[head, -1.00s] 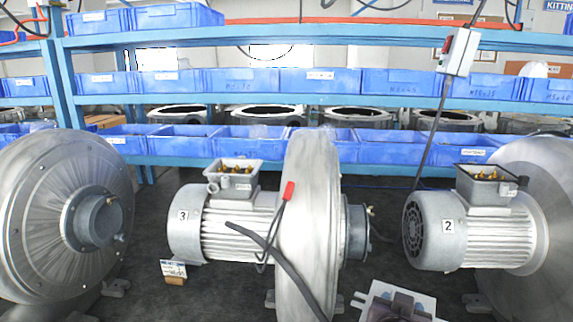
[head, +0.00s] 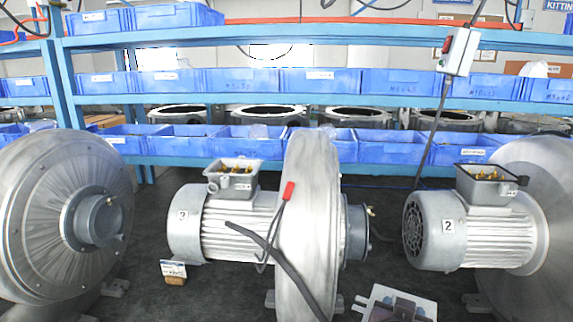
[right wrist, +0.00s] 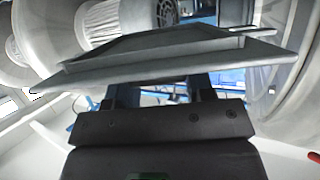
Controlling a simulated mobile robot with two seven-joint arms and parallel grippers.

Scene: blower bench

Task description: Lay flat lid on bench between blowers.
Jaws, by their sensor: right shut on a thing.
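The lid (right wrist: 170,58) is a grey flat plate with a raised middle. My right gripper (right wrist: 155,92) is shut on it, and the lid spans most of the width of the right wrist view. In the head view the lid (head: 379,292) shows at the bottom edge, between blower 3 (head: 238,222) and blower 2 (head: 455,228). The dark right gripper (head: 399,309) covers part of it there. The lid seems above the dark bench (head: 385,262), but its exact height cannot be told. My left gripper is in neither view.
A third blower (head: 60,215) stands at the left. A dark cable (head: 285,262) with a red end hangs over blower 3. A small label stand (head: 174,270) is beside it. Blue shelves with bins (head: 255,143) run behind. Dark bench shows between the blowers.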

